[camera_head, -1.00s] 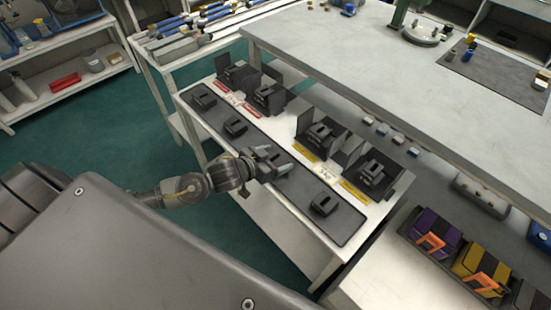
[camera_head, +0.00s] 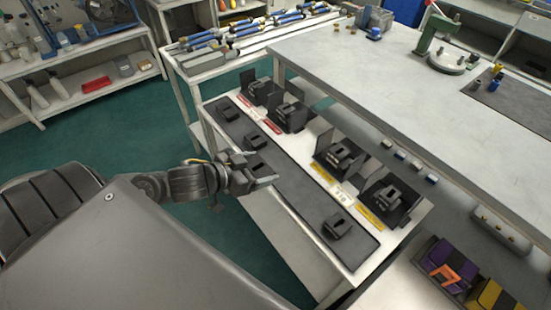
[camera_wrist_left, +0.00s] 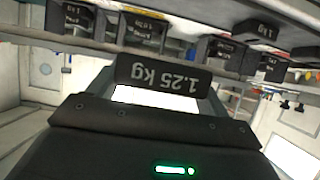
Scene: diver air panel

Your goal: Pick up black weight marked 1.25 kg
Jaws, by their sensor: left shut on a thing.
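The black weight marked 1.25 kg (camera_wrist_left: 158,76) is between the fingers of my left gripper (camera_head: 252,174), its label upside down in the left wrist view. The left gripper is shut on it, beside the left edge of the long dark mat (camera_head: 292,188) on the white shelf. In the head view the gripper partly hides the held weight. Other black weights stay on the mat: two behind the gripper (camera_head: 227,110) (camera_head: 255,142) and one near the front end (camera_head: 337,226). My right gripper is not in view.
Dark open-fronted holders with black weights (camera_head: 342,154) line the shelf's right side, with red and yellow labels (camera_head: 369,217) before them. A large grey worktop (camera_head: 400,90) stands above and to the right. Green floor (camera_head: 110,130) lies open to the left.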

